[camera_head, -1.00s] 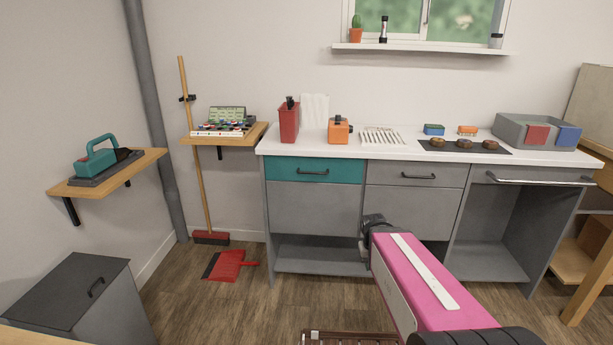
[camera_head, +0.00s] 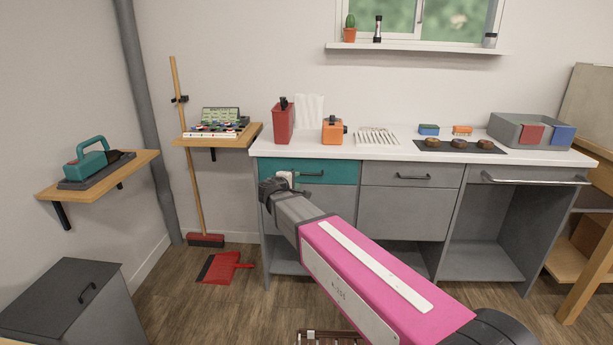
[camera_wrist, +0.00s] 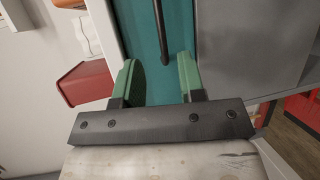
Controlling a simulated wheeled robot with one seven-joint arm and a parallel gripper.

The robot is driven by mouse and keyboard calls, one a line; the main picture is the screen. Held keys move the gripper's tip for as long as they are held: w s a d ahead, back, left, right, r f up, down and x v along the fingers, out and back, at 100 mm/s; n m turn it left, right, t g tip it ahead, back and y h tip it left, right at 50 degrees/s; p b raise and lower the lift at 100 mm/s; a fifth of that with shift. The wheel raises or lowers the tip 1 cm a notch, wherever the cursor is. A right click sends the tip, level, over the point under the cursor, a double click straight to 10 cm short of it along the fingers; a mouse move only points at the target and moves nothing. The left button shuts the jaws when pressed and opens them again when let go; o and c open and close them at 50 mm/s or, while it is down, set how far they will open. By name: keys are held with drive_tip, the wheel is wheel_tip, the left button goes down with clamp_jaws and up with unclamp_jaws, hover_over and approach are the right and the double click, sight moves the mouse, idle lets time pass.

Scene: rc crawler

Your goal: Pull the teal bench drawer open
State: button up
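The teal drawer (camera_head: 341,168) is at the upper left of the grey bench, its front level with the bench face, so it looks closed. Its dark bar handle (camera_head: 314,174) shows partly, just right of my gripper (camera_head: 288,178). In the wrist view the teal front (camera_wrist: 145,25) fills the middle, and the handle (camera_wrist: 163,30) runs down from the top edge. My gripper (camera_wrist: 157,64) has its two green fingers apart, facing the drawer front. The handle's near end lies between the fingertip lines. Nothing is gripped; I cannot tell any contact.
The white worktop (camera_head: 390,150) above the drawer carries a red canister (camera_head: 283,121) and an orange box (camera_head: 333,130). A grey drawer (camera_head: 409,174) is to the right. A red dustpan (camera_head: 222,267) and a broom (camera_head: 205,239) are at the left on the floor.

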sight(306, 174)
drive_tip(key=x, duration=1)
drive_tip(key=shift+w+d, duration=0.15)
drive_tip(key=shift+w, duration=0.1)
clamp_jaws()
